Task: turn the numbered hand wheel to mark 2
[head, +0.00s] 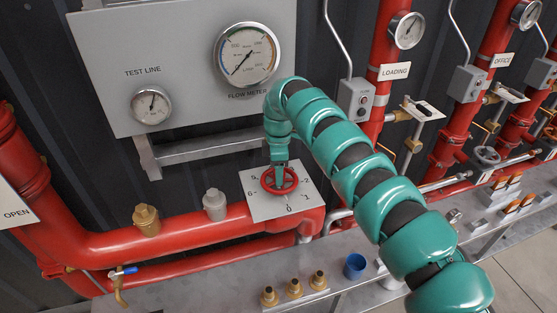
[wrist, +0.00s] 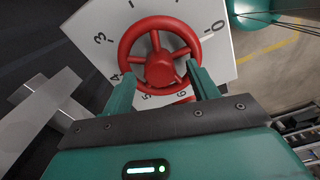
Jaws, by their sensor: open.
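The red hand wheel (head: 279,180) sits on a white numbered plate (head: 258,207) above the red pipe. In the head view, 0 is at the bottom of the plate, 2 at the right and 6 at the left. In the wrist view the spoked wheel (wrist: 160,66) is seen close up, with 3, 4, 5 and 0 readable around it. My gripper (wrist: 161,72) is open, its two green fingers apart at the wheel's rim on either side of the hub. I cannot tell whether they touch it.
A grey panel with a flow meter (head: 246,55) and a test line gauge (head: 151,105) is above the wheel. Brass (head: 146,220) and grey (head: 215,204) fittings stand on the pipe to the left. A blue cup (head: 355,266) and brass pieces stand on the ledge below.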

